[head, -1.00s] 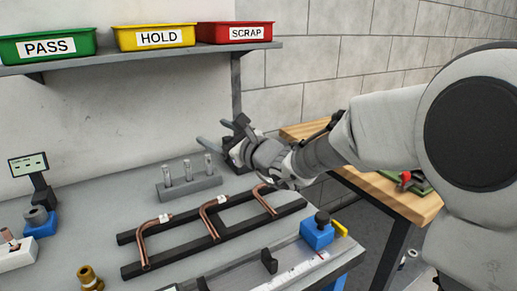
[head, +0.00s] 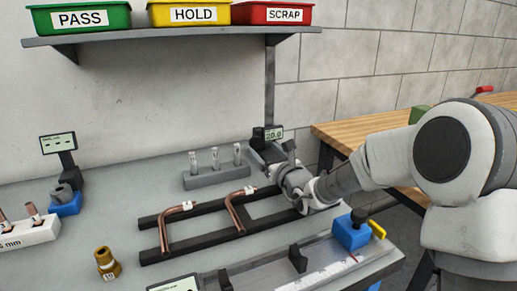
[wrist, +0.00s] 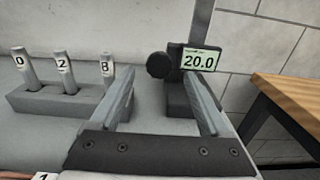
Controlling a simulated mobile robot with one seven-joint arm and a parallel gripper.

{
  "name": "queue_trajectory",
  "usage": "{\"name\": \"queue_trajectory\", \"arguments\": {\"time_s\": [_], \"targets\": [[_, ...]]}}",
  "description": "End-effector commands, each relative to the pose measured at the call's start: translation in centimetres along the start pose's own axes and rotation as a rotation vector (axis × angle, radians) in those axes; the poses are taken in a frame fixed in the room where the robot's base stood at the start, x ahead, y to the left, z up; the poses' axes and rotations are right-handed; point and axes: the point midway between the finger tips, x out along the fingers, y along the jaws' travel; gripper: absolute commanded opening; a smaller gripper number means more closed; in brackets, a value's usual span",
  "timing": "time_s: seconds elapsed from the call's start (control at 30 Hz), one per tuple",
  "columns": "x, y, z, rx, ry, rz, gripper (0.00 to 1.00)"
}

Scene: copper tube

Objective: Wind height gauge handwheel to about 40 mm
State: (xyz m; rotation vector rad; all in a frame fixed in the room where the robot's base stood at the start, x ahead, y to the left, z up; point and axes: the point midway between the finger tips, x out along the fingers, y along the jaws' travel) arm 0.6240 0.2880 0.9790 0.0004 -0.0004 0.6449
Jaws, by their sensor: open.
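The height gauge (wrist: 200,58) stands at the back right of the bench, its display reading 20.0 in the wrist view. Its display also shows in the head view (head: 273,133). The dark round handwheel (wrist: 159,65) sits at the left of the display. My gripper (wrist: 168,90) is open and empty, its two fingers pointing toward the gauge. In the wrist view the handwheel appears between the fingertips, beyond them; I see no contact. In the head view my gripper (head: 272,160) partly covers the gauge's lower part.
A block with numbered pins (wrist: 68,98) stands left of my gripper. Copper tubes (head: 178,209) lie on a black rack in front. A blue block (head: 352,232) sits at the front right. A shelf (head: 170,36) with labelled bins is above.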

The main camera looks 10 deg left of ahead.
Motion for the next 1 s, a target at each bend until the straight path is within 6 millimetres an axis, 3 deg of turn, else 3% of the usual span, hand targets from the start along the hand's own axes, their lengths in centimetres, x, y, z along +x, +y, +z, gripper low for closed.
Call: {"name": "queue_trajectory", "arguments": {"time_s": [0.1,0.3,0.77,1.0], "targets": [[2.0,0.1,-0.1,0.002,-0.001,0.002,0.8],[4.1,0.1,-0.1,0.0,0.0,0.002,0.8],[5.0,0.1,0.1,-0.001,0.0,0.002,0.8],[5.0,0.1,0.1,-0.001,0.0,0.002,0.37]]}}
